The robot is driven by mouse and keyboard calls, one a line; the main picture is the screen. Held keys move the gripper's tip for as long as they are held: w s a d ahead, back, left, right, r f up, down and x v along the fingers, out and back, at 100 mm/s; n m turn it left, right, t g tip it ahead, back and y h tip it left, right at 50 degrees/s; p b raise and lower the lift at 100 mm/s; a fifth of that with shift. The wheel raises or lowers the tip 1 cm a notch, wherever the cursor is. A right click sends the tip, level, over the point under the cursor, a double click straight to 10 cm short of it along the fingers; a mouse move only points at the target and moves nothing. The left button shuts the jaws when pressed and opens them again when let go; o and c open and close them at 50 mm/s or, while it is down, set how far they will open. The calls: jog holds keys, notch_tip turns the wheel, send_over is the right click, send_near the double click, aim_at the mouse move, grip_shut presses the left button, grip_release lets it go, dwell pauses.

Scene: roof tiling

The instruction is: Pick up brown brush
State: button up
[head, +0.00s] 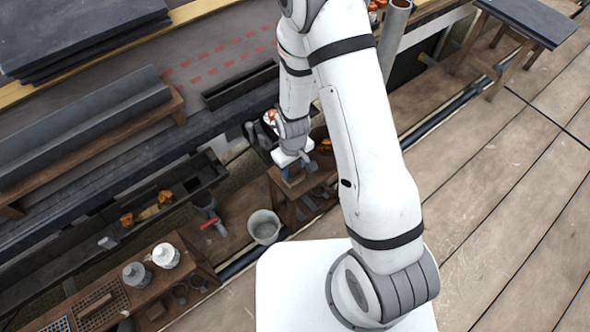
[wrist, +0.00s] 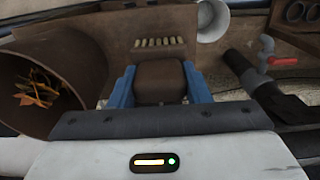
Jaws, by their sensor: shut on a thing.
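My gripper (wrist: 160,84) has blue fingers, shut on both sides of a brown block-like body, which I take to be the brown brush (wrist: 160,76). A row of short pale tufts shows just beyond it in the wrist view; I cannot tell whether they belong to the brush. In the head view my gripper (head: 295,174) is small, low over a wooden stand at the middle, and the brush is mostly hidden there. I cannot tell whether the brush touches the surface below.
A wide brown pipe or pot (wrist: 40,82) with dry leaves is close on the left in the wrist view. A grey bucket (head: 264,227) stands beside the stand. A red-handled valve (wrist: 268,50) is at right.

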notch_tip(320, 180, up, 10)
jog(key=p, duration=0.3)
jog(key=shift+p, duration=0.35)
